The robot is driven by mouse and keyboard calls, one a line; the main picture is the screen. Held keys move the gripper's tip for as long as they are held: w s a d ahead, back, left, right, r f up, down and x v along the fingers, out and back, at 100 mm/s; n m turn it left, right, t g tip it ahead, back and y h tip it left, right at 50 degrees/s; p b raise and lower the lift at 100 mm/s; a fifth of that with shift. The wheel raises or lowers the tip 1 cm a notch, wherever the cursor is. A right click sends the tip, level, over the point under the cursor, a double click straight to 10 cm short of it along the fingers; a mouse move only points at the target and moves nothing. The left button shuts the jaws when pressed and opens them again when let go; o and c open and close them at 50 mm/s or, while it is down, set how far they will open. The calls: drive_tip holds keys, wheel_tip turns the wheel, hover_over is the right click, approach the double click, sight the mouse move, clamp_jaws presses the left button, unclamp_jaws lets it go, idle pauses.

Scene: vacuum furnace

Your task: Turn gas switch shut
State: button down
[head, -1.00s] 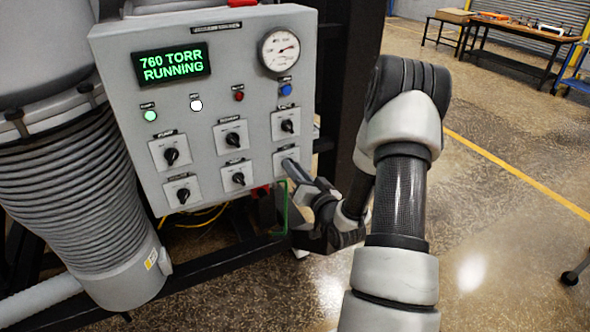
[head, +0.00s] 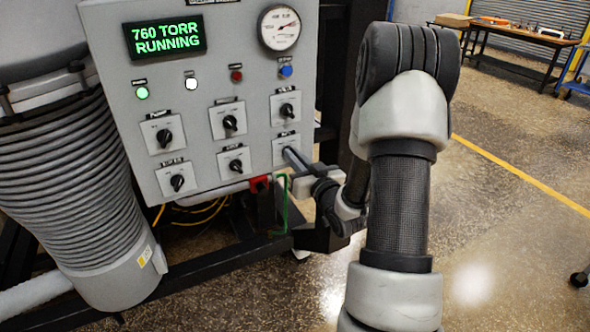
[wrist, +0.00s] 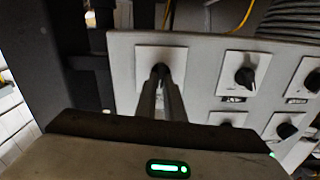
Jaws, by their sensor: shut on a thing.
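The grey control panel (head: 207,100) carries several black rotary switches on white plates. My gripper (head: 289,153) reaches the lower-right switch from the right, and its fingers are shut on that switch's black knob (wrist: 160,69). In the wrist view my gripper's two fingers (wrist: 161,84) close in on the knob from both sides. In the head view the fingers hide the knob, and only its white plate (head: 279,157) shows. The switch labels are too small to read, so I cannot confirm by name that this is the gas switch.
The green display (head: 165,37) reads "760 TORR RUNNING". A dial gauge (head: 280,28) sits at the panel's upper right. The upper-right switch (head: 286,109) is just above my gripper. A ribbed hose (head: 75,180) stands left. Open floor lies to the right.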

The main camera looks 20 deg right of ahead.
drive_tip(key=n+b, duration=0.7)
drive_tip(key=b, duration=0.3)
drive_tip(key=shift+a, duration=0.2)
drive_tip(key=c, duration=1.9)
unclamp_jaws()
drive_tip(key=shift+o, duration=0.2)
drive_tip(key=shift+f+b, duration=0.1)
drive_tip(key=shift+b, duration=0.2)
